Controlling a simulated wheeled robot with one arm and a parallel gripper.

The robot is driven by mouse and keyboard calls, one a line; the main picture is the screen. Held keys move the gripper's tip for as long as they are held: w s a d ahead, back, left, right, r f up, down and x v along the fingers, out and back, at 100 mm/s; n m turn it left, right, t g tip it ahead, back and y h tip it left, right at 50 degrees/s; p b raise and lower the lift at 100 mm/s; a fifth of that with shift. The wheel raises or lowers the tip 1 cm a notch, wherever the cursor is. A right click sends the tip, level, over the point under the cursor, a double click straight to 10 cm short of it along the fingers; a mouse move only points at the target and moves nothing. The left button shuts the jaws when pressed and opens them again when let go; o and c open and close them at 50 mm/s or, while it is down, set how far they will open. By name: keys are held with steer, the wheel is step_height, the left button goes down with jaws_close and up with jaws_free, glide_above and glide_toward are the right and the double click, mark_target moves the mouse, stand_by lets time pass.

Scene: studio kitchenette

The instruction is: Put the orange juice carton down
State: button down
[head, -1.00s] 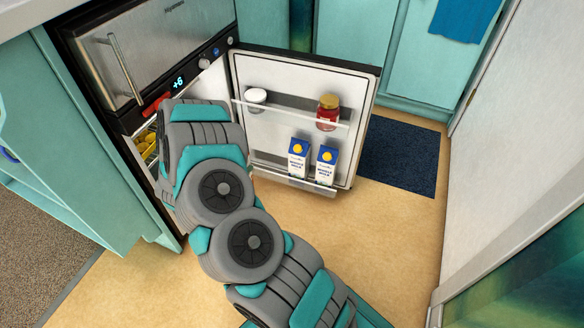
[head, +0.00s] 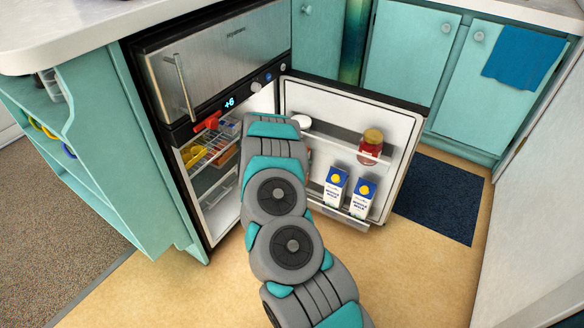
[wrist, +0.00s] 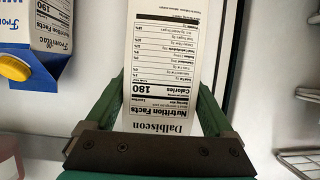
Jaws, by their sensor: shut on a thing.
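A carton (wrist: 163,55) with a white nutrition-label side is between the two green fingers of my gripper (wrist: 161,92) in the wrist view. The fingers are shut on it. Only this label side shows, so its front and far end are hidden. In the head view my own arm covers the gripper and the held carton, at the opening of the small fridge (head: 215,165), beside its open door (head: 345,125).
Two blue-and-white milk cartons (head: 334,190) stand in the door's lower rack; a similar yellow-capped carton (wrist: 45,40) shows in the wrist view. A red-filled jar (head: 371,146) and a white-lidded jar (head: 301,121) stand in the upper rack. Wire shelves (head: 212,150) hold food inside the fridge.

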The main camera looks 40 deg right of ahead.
steer(key=shift+w+d+f, duration=0.1)
steer(key=shift+d+f, duration=0.1)
steer(key=shift+f, duration=0.95)
steer(key=shift+w+d+f, duration=0.1)
steer(key=shift+d+f, duration=0.1)
steer(key=shift+f, duration=0.9)
steer(key=shift+w+d+f, duration=0.1)
steer(key=shift+d+f, duration=0.1)
steer(key=shift+f, duration=0.95)
steer(key=shift+f, duration=0.15)
jaws_free()
steer(key=v, duration=1.2)
steer(key=shift+s, duration=0.1)
